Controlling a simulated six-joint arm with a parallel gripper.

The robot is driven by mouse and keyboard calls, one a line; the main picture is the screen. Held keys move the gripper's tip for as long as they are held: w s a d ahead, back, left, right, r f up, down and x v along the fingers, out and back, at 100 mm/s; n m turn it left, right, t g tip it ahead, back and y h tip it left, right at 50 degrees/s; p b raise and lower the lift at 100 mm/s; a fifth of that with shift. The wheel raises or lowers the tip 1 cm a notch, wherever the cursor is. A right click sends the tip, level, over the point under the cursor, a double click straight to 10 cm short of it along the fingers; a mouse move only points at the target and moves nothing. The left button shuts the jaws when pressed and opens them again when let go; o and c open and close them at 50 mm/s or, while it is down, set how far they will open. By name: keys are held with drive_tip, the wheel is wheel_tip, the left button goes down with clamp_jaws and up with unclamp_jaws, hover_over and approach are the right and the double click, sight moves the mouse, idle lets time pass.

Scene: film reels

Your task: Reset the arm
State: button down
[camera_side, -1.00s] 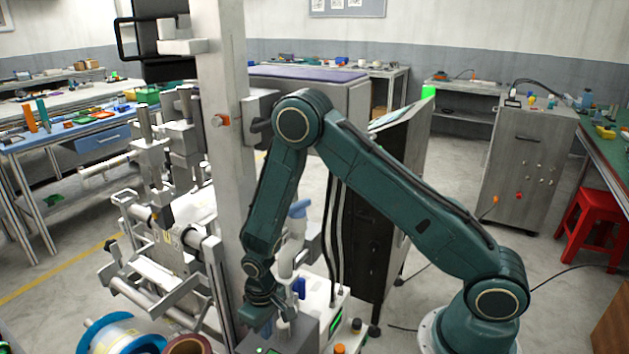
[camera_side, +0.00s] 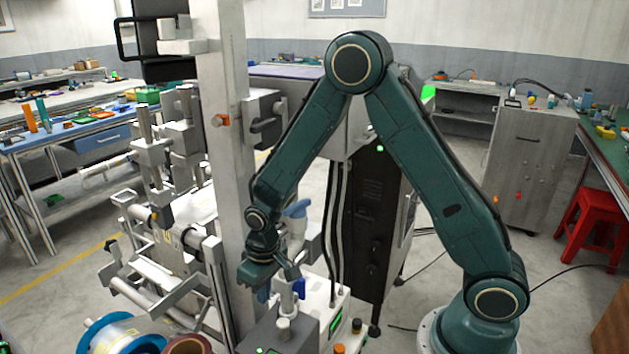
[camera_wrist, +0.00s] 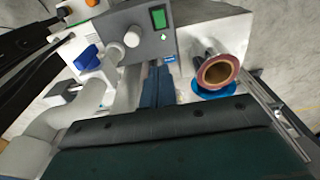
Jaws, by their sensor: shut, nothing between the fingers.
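My gripper (camera_side: 263,293) points down in the side view, beside the grey upright column and above the grey control box (camera_side: 262,336). In the wrist view, its blue fingers (camera_wrist: 156,88) are together with nothing between them. The box (camera_wrist: 148,42), with its green screen and pale knobs, lies beyond the fingertips. My upper arm stands raised behind, with the elbow high and the forearm sloping down to the left.
A blue-rimmed reel (camera_side: 85,338) and a brown reel (camera_side: 188,346) sit at lower left; a reddish roll (camera_wrist: 219,71) shows in the wrist view. The grey column (camera_side: 222,130) and a blue-handled valve (camera_side: 298,208) stand close to my wrist.

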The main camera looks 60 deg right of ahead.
drive_tip(key=s+d+r+t, duration=0.1)
drive_tip(key=s+r, duration=0.3)
drive_tip(key=r, duration=0.5)
drive_tip(key=s+d+r+t, duration=0.15)
drive_tip(key=s+r, duration=0.25)
drive_tip(key=r, duration=0.6)
drive_tip(key=s+d+r+t, duration=0.1)
drive_tip(key=s+r, duration=0.2)
drive_tip(key=s, duration=0.4)
drive_tip(key=s+r+t, duration=0.1)
drive_tip(key=s+r, duration=0.3)
drive_tip(key=s, duration=0.3)
drive_tip(key=shift+s+d, duration=0.35)
drive_tip(key=shift+d, duration=0.05)
drive_tip(key=shift+r, duration=0.1)
